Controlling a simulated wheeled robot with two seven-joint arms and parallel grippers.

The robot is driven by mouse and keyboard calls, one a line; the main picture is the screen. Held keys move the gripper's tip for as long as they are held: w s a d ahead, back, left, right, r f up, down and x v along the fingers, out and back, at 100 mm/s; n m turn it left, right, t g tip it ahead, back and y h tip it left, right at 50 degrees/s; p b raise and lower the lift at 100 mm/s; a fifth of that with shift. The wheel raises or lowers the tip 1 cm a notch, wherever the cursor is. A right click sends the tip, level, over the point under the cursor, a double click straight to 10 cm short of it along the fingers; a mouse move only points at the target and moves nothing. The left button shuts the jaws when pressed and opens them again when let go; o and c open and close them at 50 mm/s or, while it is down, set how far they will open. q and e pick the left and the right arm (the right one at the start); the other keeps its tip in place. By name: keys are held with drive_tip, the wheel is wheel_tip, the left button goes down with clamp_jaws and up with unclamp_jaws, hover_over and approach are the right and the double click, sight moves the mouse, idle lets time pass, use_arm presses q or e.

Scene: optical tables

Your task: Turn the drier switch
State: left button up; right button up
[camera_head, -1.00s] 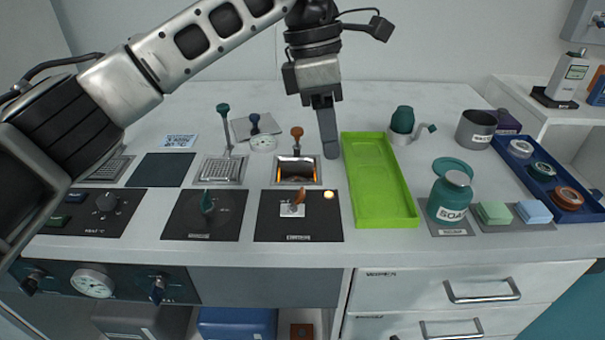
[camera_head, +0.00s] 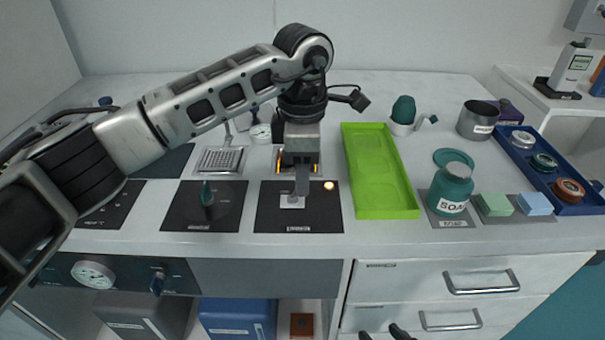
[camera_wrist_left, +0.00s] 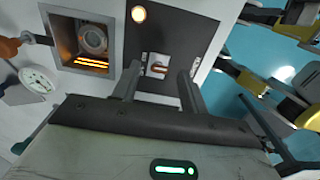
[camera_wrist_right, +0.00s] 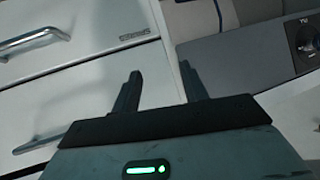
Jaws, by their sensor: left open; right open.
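A lit lamp (camera_head: 329,185) is on the same panel. My left gripper (camera_head: 301,190) points down over the switch. In the left wrist view its fingers (camera_wrist_left: 158,76) are open, one on each side of the switch; I cannot tell whether they touch it. My right gripper (camera_wrist_right: 158,76) is open and empty, low before the white drawers (camera_wrist_right: 85,50).
Behind the switch is a glowing recess (camera_wrist_left: 90,42).

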use_arm(q)
drive_tip(key=shift+f, duration=0.85)
clamp_jaws()
